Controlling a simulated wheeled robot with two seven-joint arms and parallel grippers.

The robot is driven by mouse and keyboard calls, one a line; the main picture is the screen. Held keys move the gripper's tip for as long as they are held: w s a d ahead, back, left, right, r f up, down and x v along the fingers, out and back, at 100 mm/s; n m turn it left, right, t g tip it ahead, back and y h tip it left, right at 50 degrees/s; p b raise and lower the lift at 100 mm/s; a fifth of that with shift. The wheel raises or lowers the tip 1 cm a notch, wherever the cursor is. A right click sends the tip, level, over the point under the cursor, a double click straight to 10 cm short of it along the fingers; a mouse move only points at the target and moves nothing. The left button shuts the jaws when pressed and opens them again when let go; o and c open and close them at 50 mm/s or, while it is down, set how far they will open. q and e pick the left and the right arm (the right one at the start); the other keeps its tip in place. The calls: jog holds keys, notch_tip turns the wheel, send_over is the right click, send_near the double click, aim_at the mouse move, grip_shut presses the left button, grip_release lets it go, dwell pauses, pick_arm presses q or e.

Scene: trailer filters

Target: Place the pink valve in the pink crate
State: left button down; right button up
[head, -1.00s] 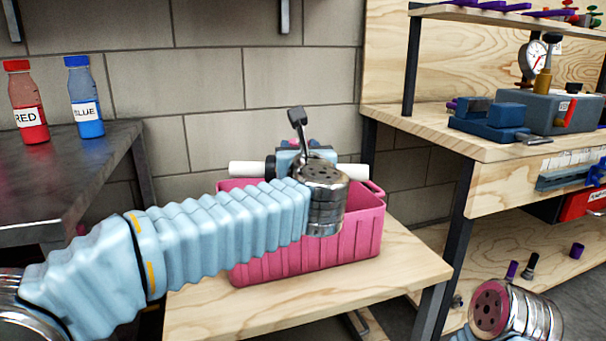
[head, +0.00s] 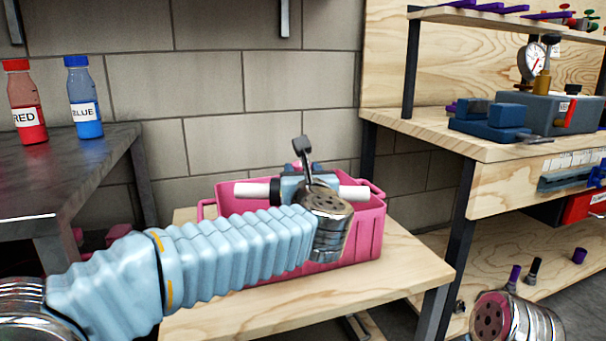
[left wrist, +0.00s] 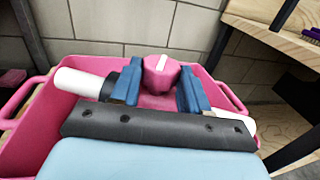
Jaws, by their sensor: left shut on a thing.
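The pink valve has white pipe ends, seen in the head view as a white pipe (head: 253,190) on both sides of my left wrist. Its pink knob (left wrist: 160,76) sits between the blue fingers in the left wrist view. My left gripper (head: 301,169) is shut on the valve, over the opening of the pink crate (head: 368,235). The pipe looks roughly level, near the crate's rim height; I cannot tell whether it touches the crate. The crate's pink wall also surrounds the valve in the left wrist view (left wrist: 30,140).
The crate stands on a low wooden table (head: 215,320) against a block wall. A dark bench (head: 60,170) with red and blue bottles is at left. A wooden workbench (head: 450,137) with a vise (head: 490,118) and a gauge device stands at right.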

pick_arm(q)
jog(key=shift+f, duration=0.25)
jog(key=shift+r, duration=0.1)
jog(key=c, duration=0.6)
grip_release()
jog(key=shift+o, duration=0.2)
jog(key=shift+r, duration=0.3)
jog(key=shift+r+p, duration=0.45)
jog(key=shift+p, duration=0.35)
jog(key=s+d, duration=0.1)
jog(key=s, duration=1.1)
jog(key=shift+d+f+b, duration=0.2)
jog(key=shift+b, duration=0.2)
